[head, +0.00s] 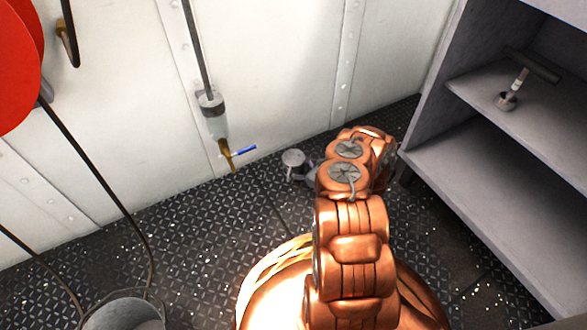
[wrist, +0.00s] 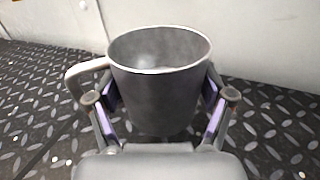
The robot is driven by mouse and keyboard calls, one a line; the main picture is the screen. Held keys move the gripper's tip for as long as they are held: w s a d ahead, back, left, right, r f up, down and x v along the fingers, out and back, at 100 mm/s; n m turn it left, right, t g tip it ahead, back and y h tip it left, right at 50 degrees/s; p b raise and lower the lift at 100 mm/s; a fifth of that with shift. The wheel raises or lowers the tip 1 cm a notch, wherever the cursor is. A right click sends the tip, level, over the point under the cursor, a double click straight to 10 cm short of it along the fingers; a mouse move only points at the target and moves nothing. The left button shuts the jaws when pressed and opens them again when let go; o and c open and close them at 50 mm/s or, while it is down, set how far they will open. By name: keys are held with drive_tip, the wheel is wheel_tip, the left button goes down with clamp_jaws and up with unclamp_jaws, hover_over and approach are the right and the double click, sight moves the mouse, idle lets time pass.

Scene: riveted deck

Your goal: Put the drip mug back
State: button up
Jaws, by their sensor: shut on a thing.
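The drip mug (wrist: 155,95) is a grey metal mug with a pale rim. In the wrist view it stands upright between the fingers of my gripper (wrist: 160,112), with its handle to the left. My gripper is shut on it, one finger on each side. In the head view the mug (head: 293,163) shows small near the white wall, left of the end of my copper arm. My gripper is mostly hidden behind the arm there. I cannot tell whether the mug touches the floor.
A brass tap (head: 226,150) with a blue lever hangs from a wall pipe, left of the mug. A grey shelf unit (head: 440,165) stands at the right, with a small brush-like thing (head: 510,95) on its upper shelf. A bucket (head: 122,312) is at the bottom left. Dark tread-plate floor lies between.

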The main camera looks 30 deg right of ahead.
sight(295, 171)
drive_tip(key=shift+a+f+b, duration=0.2)
drive_tip(key=shift+f+b, duration=0.15)
drive_tip(key=shift+f, duration=1.3)
drive_tip(key=o, duration=1.2)
drive_tip(key=shift+f, duration=0.15)
drive_tip(key=shift+o, duration=0.2)
